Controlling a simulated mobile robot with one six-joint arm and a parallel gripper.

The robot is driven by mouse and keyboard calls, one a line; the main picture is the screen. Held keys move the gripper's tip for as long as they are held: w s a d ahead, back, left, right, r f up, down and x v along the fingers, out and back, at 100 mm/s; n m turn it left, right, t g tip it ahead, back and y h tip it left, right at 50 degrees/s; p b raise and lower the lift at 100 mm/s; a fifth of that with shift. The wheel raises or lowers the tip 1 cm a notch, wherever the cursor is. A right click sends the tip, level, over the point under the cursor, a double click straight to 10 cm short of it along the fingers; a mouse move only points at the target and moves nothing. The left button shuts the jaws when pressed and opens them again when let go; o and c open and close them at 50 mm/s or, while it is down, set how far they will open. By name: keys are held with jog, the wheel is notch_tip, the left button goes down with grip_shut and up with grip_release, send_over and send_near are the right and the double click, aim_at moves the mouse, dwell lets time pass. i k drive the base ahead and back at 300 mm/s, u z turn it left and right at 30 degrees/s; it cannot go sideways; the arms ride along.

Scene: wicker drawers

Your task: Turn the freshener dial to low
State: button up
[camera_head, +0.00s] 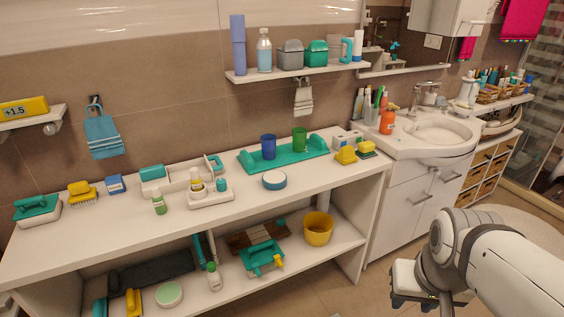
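I cannot make out for sure which thing is the freshener or its dial. A round white and teal puck (274,180) lies on the white counter (330,177). A white and teal device (208,190) with small bottles on it stands left of the puck. A yellow box marked +1.5 (23,108) sits on the small wall shelf at the far left. My gripper (413,302) is at the bottom right, pointing down, in front of the counter and apart from these things. Its fingertips are small and partly hidden, so its opening is unclear.
A teal tray (247,161) with a blue cup (268,147) and a green cup (299,139) stands at the counter's back. The lower shelf holds a yellow bucket (318,229). A washbasin (432,134) is at the right. The counter's front edge is mostly clear.

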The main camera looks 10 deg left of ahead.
aim_at(221, 184)
jog(key=z, duration=0.45)
jog(key=k, duration=0.8)
jog(key=z, duration=0.2)
jog(key=i, duration=1.1)
jog(key=u, duration=1.35)
jog(key=i, duration=1.2)
jog(key=u, duration=0.65)
